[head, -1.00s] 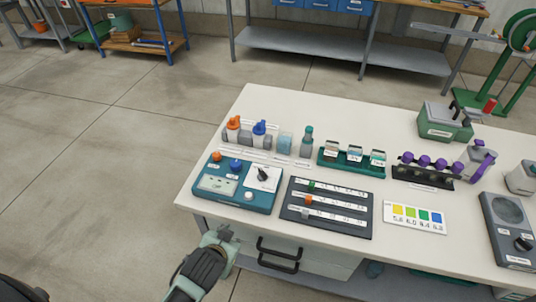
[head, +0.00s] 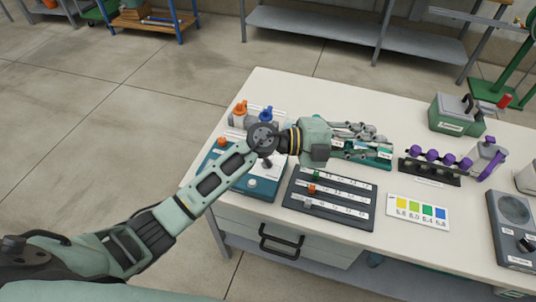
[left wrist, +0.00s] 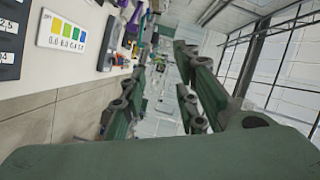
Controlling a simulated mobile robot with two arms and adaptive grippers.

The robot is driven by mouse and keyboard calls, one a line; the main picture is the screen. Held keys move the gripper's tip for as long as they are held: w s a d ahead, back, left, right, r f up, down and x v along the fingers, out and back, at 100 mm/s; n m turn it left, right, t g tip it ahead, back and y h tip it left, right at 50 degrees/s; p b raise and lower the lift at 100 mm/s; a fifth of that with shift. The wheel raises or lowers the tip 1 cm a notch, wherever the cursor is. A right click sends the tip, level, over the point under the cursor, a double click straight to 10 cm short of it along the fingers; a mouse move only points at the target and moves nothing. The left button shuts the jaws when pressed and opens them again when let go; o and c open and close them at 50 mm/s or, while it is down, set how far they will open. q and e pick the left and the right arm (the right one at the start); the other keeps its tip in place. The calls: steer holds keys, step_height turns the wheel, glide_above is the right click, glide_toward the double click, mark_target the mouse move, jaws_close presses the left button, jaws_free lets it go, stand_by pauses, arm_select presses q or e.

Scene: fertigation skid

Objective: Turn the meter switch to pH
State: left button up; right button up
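The blue meter box (head: 266,190) lies at the left end of the white bench, and my left forearm and wrist cover much of it in the head view. Part of its white switch plate (head: 274,170) and a dark knob (head: 266,163) show just below my wrist; the knob's setting cannot be read. My left gripper (head: 376,140) points right, above the bench and over the green rack, well right of the meter and apart from the switch. In the left wrist view its fingers (left wrist: 158,100) stand apart with nothing between them. My right gripper is out of view.
Below the gripper are a green rack (head: 378,161) and a dark panel with sliders (head: 330,199). A colour chart (head: 418,211) also shows in the left wrist view (left wrist: 66,33). Orange-capped (head: 240,112) and blue-capped bottles stand behind the meter. The bench's front right has some bare surface.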

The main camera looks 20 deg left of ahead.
arm_select(q)
step_height(320, 180, down, 4)
steer(key=a+f+m+g+y, duration=0.1)
steer(key=m+g+y, duration=0.1)
steer(key=g+y, duration=0.1)
steer(key=n+g+y, duration=0.2)
steer(key=g+y, duration=0.1)
steer(key=y, duration=1)
glide_above(267, 159)
steer(key=f, duration=0.5)
steer(key=shift+d+f, duration=0.25)
steer(key=shift+f, duration=0.15)
steer(key=shift+a, duration=0.3)
step_height(267, 159, down, 6)
steer(key=shift+s+f+p, duration=0.1)
steer(key=shift+p, duration=0.9)
steer(key=shift+f, duration=0.7)
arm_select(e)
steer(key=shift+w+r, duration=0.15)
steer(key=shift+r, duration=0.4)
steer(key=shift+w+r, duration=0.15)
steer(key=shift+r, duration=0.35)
arm_select(q)
jaws_close()
